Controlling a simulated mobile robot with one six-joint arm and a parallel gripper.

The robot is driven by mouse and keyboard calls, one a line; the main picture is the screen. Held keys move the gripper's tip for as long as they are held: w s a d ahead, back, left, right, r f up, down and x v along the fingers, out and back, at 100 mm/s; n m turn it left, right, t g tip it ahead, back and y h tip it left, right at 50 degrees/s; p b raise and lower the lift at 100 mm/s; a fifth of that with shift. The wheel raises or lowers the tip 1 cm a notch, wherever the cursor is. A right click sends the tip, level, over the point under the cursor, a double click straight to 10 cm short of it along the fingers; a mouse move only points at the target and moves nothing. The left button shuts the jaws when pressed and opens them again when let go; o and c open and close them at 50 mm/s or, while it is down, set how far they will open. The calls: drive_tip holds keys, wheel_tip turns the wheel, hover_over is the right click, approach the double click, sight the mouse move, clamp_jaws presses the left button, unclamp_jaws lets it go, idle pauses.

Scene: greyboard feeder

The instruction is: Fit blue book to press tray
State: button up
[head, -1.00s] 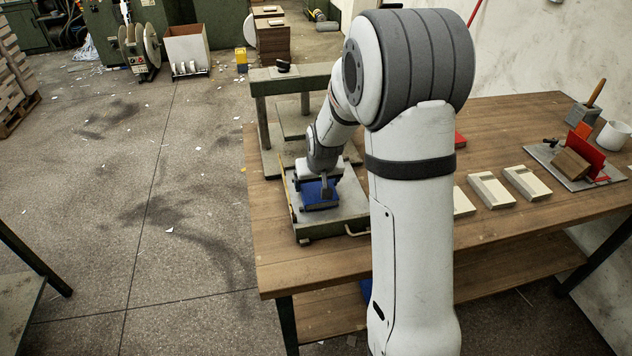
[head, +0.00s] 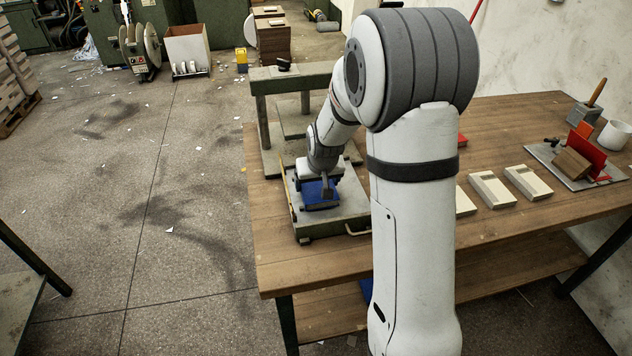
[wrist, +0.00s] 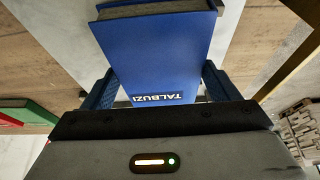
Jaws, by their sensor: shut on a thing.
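The blue book (head: 318,195) lies at the press tray (head: 336,222), over its grey surface, in the head view. In the head view my gripper (head: 325,188) is over the tray, partly hidden by my wrist. I cannot tell whether the book's underside touches the tray.
The press frame (head: 290,75) stands behind the tray. Cream blocks (head: 490,188) lie on the table to the right. A white cup (head: 614,135) is at the far right. The front table area is clear.

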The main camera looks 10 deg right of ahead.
drive_tip(key=shift+f, duration=0.15)
idle(0.4)
drive_tip(key=o, duration=1.1)
drive_tip(key=shift+c, duration=0.2)
drive_tip(key=shift+b+v, duration=0.55)
drive_tip(key=shift+v, duration=3.4)
